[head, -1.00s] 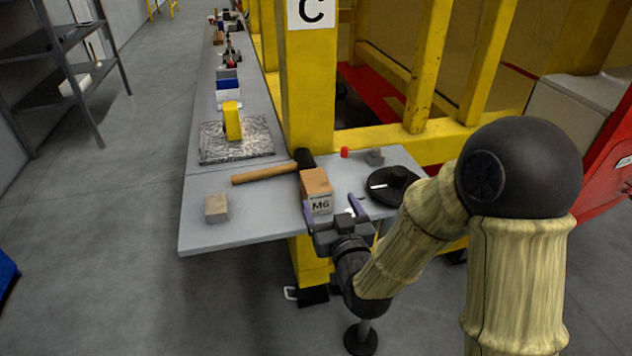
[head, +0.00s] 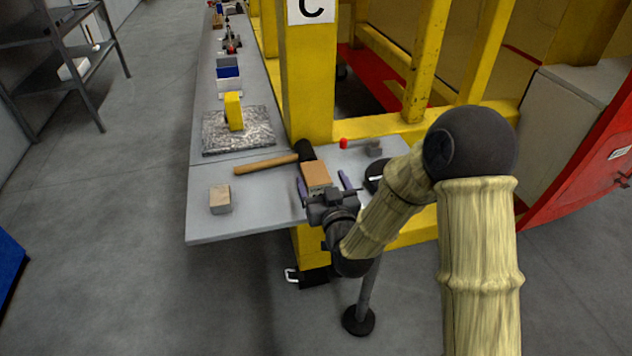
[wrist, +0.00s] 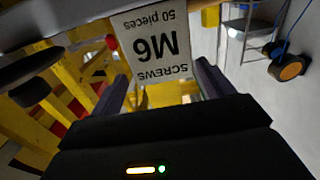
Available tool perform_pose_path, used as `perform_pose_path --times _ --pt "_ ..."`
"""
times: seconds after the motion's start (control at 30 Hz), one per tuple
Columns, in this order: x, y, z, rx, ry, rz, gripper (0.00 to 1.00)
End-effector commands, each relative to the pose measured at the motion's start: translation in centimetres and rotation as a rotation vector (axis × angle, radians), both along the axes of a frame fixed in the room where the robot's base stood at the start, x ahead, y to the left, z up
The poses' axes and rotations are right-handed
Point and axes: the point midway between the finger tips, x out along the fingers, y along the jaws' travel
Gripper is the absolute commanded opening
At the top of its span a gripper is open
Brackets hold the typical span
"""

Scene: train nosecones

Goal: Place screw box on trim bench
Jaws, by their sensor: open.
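The screw box (head: 316,176) is a small brown carton standing on the grey bench (head: 215,226) near its front edge. In the wrist view its white label (wrist: 155,45), reading "M6 SCREWS 50 pieces", appears upside down, between and just beyond the fingers. My gripper (head: 322,186) is open, with one purple finger on each side of the box. In the wrist view the fingers of my gripper (wrist: 160,85) stand apart, with a gap visible beside the box. Its lower front is hidden by the gripper in the head view.
A hammer (head: 266,164) lies just behind the box. A small wooden block (head: 220,198) sits to the left. A black disc (head: 375,180), partly hidden by my arm, lies to the right. A yellow post (head: 310,90) rises behind. Bare bench lies between block and box.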

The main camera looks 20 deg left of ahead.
Motion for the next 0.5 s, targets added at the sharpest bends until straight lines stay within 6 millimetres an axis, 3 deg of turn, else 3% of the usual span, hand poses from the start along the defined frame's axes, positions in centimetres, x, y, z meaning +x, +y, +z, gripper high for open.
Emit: perform_pose_path --times 0.5 --pt "4.0 3.1 -0.2 0.001 0.001 0.0 0.8"
